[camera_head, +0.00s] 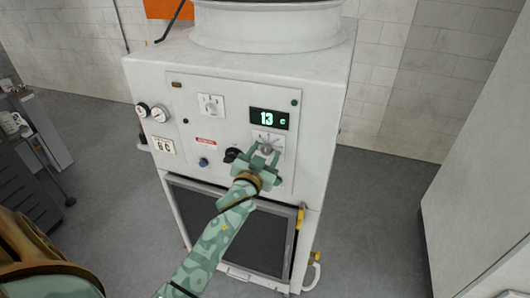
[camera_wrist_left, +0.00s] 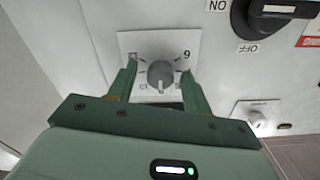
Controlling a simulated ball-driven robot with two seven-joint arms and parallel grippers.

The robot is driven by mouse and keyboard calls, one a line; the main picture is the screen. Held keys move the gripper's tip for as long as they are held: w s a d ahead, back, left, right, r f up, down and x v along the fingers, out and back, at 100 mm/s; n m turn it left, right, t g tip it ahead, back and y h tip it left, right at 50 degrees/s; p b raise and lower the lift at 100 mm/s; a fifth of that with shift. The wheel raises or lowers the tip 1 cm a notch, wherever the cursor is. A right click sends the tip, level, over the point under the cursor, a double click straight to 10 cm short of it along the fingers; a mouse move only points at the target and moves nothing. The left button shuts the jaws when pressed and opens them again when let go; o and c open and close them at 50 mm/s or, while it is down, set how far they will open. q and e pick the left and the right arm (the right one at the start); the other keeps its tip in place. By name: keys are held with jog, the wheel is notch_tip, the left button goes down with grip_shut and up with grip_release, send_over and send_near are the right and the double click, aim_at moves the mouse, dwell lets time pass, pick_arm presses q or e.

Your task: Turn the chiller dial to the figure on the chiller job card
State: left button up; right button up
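The chiller dial (camera_wrist_left: 160,74) is a round grey knob on a white square plate with printed figures. Its white pointer mark faces the bottom of the left wrist view. My left gripper (camera_wrist_left: 160,85) has one finger on each side of the knob, with a visible gap to each; in the head view the gripper (camera_head: 264,155) covers much of the dial. The display (camera_head: 268,118) above the dial reads 13 c in green. My right gripper is not in view.
A black switch (camera_wrist_left: 275,15) marked ON and OFF sits close beside the dial. Another knob on a white plate (camera_head: 211,106), two gauges (camera_head: 150,112) and a blue button (camera_head: 203,162) are on the front panel. A dark framed panel (camera_head: 250,238) lies below.

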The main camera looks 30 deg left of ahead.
pick_arm(q)
jog(key=c, duration=1)
